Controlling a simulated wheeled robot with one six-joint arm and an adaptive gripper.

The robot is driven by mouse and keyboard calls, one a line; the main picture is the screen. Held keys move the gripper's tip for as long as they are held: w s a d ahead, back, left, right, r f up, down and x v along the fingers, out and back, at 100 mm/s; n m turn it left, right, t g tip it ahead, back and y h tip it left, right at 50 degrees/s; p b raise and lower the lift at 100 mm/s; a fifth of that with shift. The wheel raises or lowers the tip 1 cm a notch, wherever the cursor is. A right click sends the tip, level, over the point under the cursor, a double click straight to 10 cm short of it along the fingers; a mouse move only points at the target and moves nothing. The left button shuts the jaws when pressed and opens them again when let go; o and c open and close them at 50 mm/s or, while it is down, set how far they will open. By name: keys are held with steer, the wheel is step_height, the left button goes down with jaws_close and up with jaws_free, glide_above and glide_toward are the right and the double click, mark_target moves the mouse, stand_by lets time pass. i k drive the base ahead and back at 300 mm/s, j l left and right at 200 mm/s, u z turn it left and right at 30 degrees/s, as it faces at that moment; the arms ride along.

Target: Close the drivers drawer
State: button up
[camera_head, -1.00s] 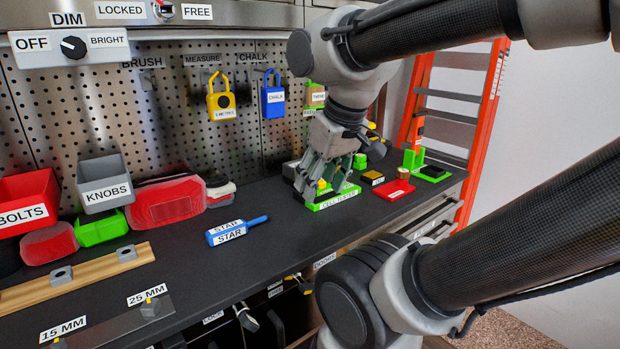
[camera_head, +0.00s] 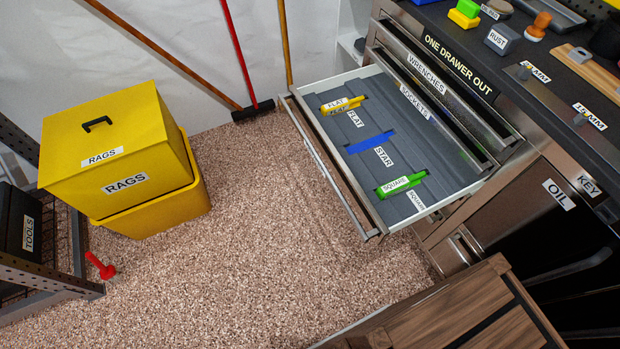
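A drawer (camera_head: 357,178) stands pulled far out of the steel chest, with a grey lined floor and a rail-like handle (camera_head: 328,170) along its front. A yellow driver marked FLAT (camera_head: 342,106) lies in its upper part and a green driver marked SQUARE (camera_head: 402,184) in its lower part. Between them is a flat blue patch (camera_head: 371,143) by the STAR label, seemingly an empty recess. No label reading "drivers" is legible. My gripper is not in view.
Drawers marked WRENCHES (camera_head: 426,70) and SOCKETS (camera_head: 415,101) look shut above it. A yellow RAGS bin (camera_head: 150,205) stands at left, with speckled floor (camera_head: 270,240) clear between. A brown wooden piece (camera_head: 470,310) is at the bottom. Long-handled tools lean on the wall.

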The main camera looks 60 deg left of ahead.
mark_target(382, 138)
steer(key=k+u, duration=0.15)
steer(key=u, duration=0.2)
steer(key=k+l+u, duration=0.1)
steer(key=u, duration=0.3)
steer(key=k+u, duration=0.15)
steer(key=u, duration=1.1)
